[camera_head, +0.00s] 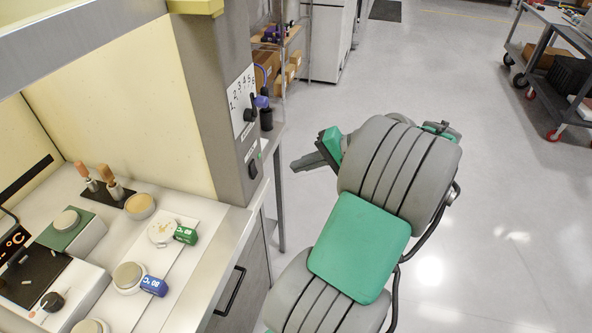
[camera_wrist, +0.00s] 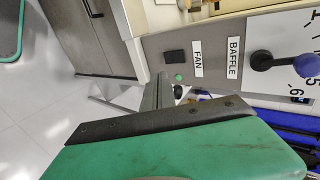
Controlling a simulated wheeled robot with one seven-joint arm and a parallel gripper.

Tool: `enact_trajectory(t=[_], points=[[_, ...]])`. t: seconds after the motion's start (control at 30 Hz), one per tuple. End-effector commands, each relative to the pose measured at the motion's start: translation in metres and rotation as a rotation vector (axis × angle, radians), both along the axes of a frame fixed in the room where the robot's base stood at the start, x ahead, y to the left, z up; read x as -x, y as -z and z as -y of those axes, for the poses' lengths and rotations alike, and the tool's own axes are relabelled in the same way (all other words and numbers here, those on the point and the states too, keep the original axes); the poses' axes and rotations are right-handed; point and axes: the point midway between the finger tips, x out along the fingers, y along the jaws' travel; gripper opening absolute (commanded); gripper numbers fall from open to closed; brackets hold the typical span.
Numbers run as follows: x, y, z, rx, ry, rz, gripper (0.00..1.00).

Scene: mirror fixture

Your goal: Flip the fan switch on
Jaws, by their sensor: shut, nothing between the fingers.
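The fan switch (camera_head: 252,168) is a small dark rocker low on the grey post of the hood. In the wrist view the switch (camera_wrist: 175,57) sits beside the FAN label (camera_wrist: 197,58), with a small round green light (camera_wrist: 179,77) next to it. I cannot tell the rocker's position. My gripper (camera_head: 297,163) is shut and empty, to the right of the post at about switch height, with a gap between. In the wrist view my gripper's fingers (camera_wrist: 161,80) point up toward the switch panel, apart from the switch.
The baffle lever (camera_head: 250,113) with its numbered plate is above the switch; its knob (camera_wrist: 306,66) shows in the wrist view. The hood counter (camera_head: 190,270) at left holds a hotplate and dishes. Shelving (camera_head: 290,50) stands behind. Floor is clear at right, before a cart (camera_head: 560,60).

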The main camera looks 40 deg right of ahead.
Motion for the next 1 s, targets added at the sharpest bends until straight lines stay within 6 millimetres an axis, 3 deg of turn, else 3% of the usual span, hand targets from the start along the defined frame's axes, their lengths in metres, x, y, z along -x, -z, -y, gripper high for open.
enact_trajectory(t=[0.03,0.3,0.5,1.0], points=[[-0.008,0.014,-0.006,-0.001,-0.004,0.001,0.00],[-0.049,0.041,-0.030,-0.003,-0.002,0.000,0.00],[-0.077,0.044,-0.045,-0.001,0.000,-0.001,0.00],[-0.087,0.044,-0.051,-0.003,0.002,-0.002,0.00]])
